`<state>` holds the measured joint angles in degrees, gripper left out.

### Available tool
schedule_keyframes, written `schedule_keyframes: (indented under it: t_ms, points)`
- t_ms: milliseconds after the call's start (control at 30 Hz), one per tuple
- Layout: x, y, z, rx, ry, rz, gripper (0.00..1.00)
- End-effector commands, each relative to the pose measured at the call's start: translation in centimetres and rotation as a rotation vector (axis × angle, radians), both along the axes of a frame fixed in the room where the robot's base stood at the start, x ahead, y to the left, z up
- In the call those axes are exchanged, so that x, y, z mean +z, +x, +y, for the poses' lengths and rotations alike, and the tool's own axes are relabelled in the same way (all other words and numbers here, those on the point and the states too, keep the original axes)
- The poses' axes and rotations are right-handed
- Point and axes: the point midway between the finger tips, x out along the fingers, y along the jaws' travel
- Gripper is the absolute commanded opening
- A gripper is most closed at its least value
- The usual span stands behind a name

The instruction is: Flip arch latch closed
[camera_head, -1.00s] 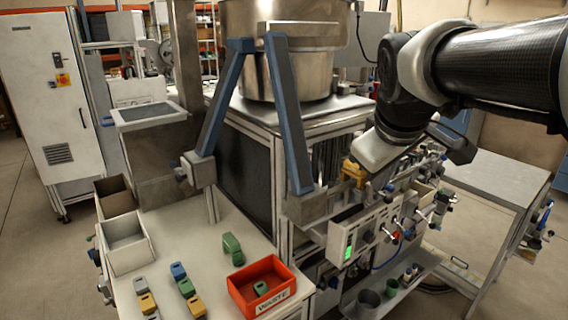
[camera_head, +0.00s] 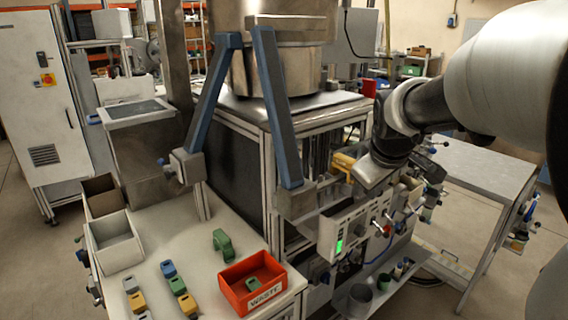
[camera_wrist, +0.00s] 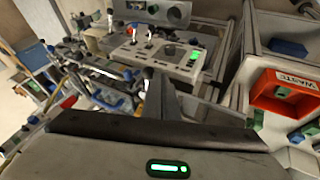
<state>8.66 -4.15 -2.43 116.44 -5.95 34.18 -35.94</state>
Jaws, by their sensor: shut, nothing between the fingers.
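A yellow arched piece (camera_head: 343,162) shows on the machine's near side in the head view, just left of my wrist; I cannot tell for certain whether it is the arch latch, or its position. My gripper (camera_wrist: 165,88) is shut and empty in the wrist view, pointing over the machine's equipment beside the white control box (camera_wrist: 170,55). In the head view my wrist hangs above the same control box (camera_head: 352,232), and the fingertips are hidden. I cannot tell whether they touch anything.
A red waste bin (camera_head: 235,292) and several coloured blocks lie on the white table (camera_head: 200,225) at front left. Blue struts (camera_head: 278,110) stand left of my arm. Levers and knobs crowd the panel front. A grey table (camera_head: 480,160) on the right is clear.

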Motion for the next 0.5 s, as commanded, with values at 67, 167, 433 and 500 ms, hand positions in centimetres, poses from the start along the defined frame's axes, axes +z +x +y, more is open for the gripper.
schedule_keyframes:
  t_ms: [67, 167, 433, 500]
  points:
    - [0.0, 0.0, 0.0, 0.0, 0.0, 0.0, 0.0]
    - [0.0, 0.0, 0.0, 0.0, 0.0, 0.0, 0.0]
    - [-0.2, 0.4, -0.7, -0.001, 0.0, 0.001, 0.0]
    - [-0.2, 0.6, -1.3, -0.001, 0.001, 0.0, 0.0]
